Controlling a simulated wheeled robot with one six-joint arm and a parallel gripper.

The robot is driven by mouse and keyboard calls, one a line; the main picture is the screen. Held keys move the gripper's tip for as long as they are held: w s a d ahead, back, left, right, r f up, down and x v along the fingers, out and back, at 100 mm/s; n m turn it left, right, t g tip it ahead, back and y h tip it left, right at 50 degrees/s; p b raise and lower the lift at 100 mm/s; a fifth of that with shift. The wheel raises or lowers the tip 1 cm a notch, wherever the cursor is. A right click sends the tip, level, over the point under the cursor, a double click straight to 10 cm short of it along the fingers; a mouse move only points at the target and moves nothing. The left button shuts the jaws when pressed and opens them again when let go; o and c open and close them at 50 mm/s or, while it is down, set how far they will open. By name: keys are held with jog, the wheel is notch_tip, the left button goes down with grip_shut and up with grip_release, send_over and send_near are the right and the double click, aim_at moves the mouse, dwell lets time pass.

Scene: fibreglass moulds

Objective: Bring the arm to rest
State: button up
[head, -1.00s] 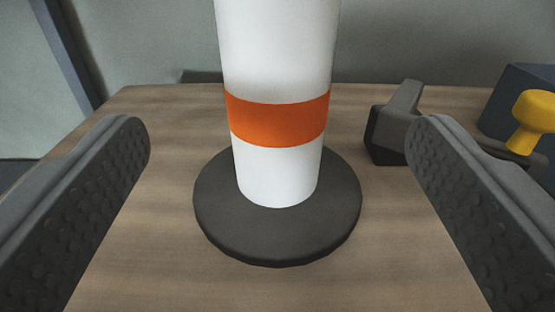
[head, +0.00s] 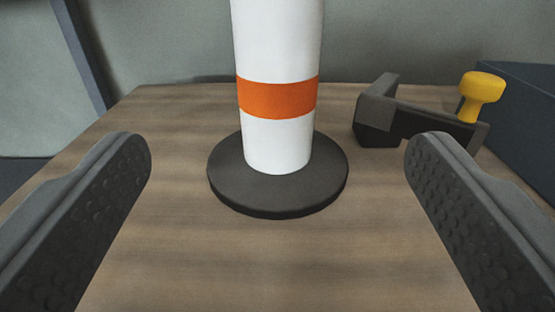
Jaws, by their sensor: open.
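My gripper (head: 277,155) is open and empty, with one dark, studded finger at each side of the picture. Between and beyond the fingers a white cup-like cylinder (head: 278,145) with an orange band stands upright on a round dark grey disc (head: 240,195). The disc lies on the wooden table. The fingers touch neither the cylinder nor the disc. The top of the cylinder is cut off by the upper edge of the picture.
The wooden table top (head: 270,265) is bare in front of the disc. At the right stands a dark grey tool (head: 378,118) with a yellow knob (head: 482,92), partly behind the right finger. A dark blue box (head: 525,115) is beside it. A grey wall (head: 170,45) rises behind.

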jog(key=s+r, duration=0.3)
jog(key=s, duration=0.8)
jog(key=s+r, duration=0.3)
jog(key=s, duration=0.9)
jog(key=s+r, duration=0.4)
jog(key=s, duration=0.8)
jog(key=shift+s+g, duration=0.25)
jog(key=shift+g, duration=0.05)
jog(key=shift+c, duration=0.3)
